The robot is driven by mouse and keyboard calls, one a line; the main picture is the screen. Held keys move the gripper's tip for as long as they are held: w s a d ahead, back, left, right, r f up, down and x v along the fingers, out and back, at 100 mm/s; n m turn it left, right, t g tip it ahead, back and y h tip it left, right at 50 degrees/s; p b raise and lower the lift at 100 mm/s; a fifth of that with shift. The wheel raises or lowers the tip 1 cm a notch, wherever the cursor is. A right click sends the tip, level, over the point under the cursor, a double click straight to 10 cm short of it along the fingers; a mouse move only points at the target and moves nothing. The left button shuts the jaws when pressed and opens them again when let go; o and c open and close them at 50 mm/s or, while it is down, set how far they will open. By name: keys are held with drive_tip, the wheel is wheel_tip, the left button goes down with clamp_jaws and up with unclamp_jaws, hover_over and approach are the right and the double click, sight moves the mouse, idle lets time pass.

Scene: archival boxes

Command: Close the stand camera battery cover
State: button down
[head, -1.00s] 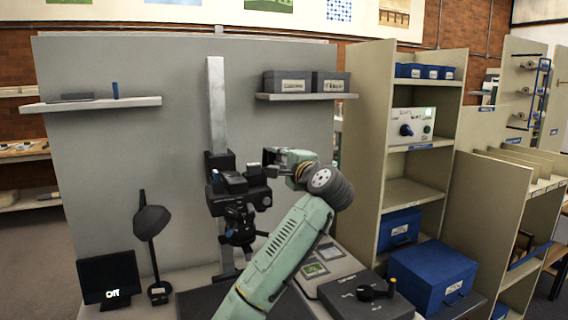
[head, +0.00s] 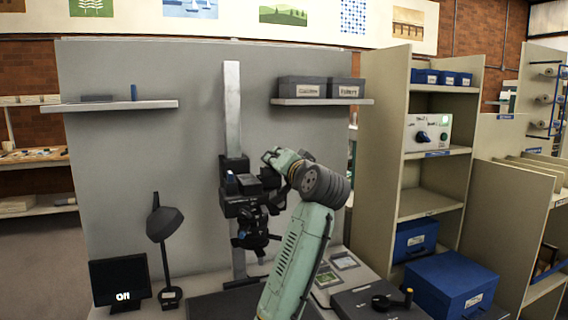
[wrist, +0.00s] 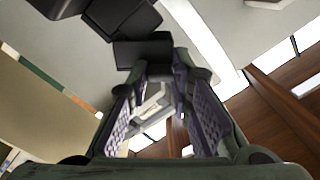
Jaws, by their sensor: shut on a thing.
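The stand camera (head: 240,205) is a dark body on a pale upright column in the head view, with its lens pointing down. My gripper (head: 271,157) is at its upper right side, close against it. In the wrist view my gripper (wrist: 158,75) has its purple-padded fingers closing in at the tips on a dark flat piece, which looks like the battery cover (wrist: 143,52). More dark camera parts (wrist: 122,14) show just beyond it. The cover's hinge and exact angle are hidden, and the cover is too small to make out in the head view.
A desk lamp (head: 163,222) and a small black screen (head: 119,280) reading "Off" stand at the left. Shelves with grey boxes (head: 302,88) and a blue item (head: 134,92) flank the column.

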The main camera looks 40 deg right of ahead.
drive_tip(key=n, duration=0.1)
drive_tip(key=a+f+n+b, duration=0.1)
drive_tip(key=n, duration=0.2)
drive_tip(key=shift+w+a+f+n, duration=0.15)
drive_tip(key=shift+a+f+n, duration=0.05)
drive_tip(key=shift+a+n, duration=0.15)
drive_tip(key=shift+w+a+f+n+b, duration=0.1)
drive_tip(key=shift+a+f+n+b, duration=0.15)
drive_tip(key=shift+n, duration=0.4)
drive_tip(key=shift+a+f+n+b, duration=0.15)
drive_tip(key=shift+n+b, duration=0.15)
drive_tip(key=shift+n, duration=0.35)
drive_tip(key=shift+w+a+f+n+b, duration=0.15)
drive_tip(key=shift+f+n+b, duration=0.1)
drive_tip(key=shift+n, duration=0.4)
drive_tip(key=shift+s, duration=0.1)
drive_tip(key=c, duration=1.4)
unclamp_jaws()
drive_tip(key=shift+c, duration=0.2)
drive_tip(key=v, duration=1.2)
